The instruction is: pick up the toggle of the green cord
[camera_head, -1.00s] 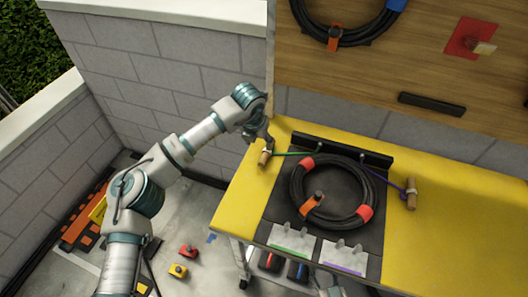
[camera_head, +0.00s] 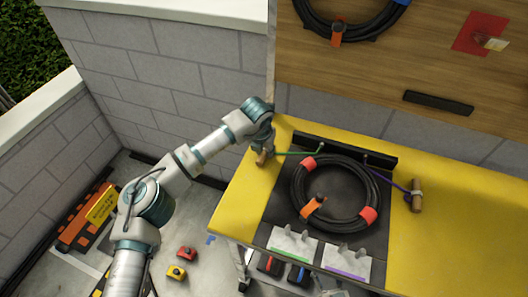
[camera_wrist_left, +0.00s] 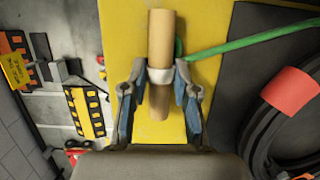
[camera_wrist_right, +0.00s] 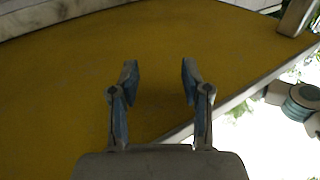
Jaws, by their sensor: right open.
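The green cord's toggle, a tan wooden cylinder with a pale band (camera_wrist_left: 160,38), lies over the yellow table top in the left wrist view; its lower end shows in the head view (camera_head: 261,159). The green cord (camera_wrist_left: 250,38) runs from it to the right. My left gripper (camera_wrist_left: 160,78) has its fingers on both sides of the toggle at the band, drawn in close against it. In the head view the gripper (camera_head: 264,147) hides part of the toggle. My right gripper (camera_wrist_right: 160,75) is open and empty above the yellow surface.
A black cable coil (camera_head: 297,187) with red bands lies on the dark mat right of the toggle. A second tan toggle (camera_head: 416,202) on a purple cord (camera_head: 388,184) lies further right. A grey block wall (camera_head: 240,68) stands behind. The yellow table's right part (camera_head: 465,235) is clear.

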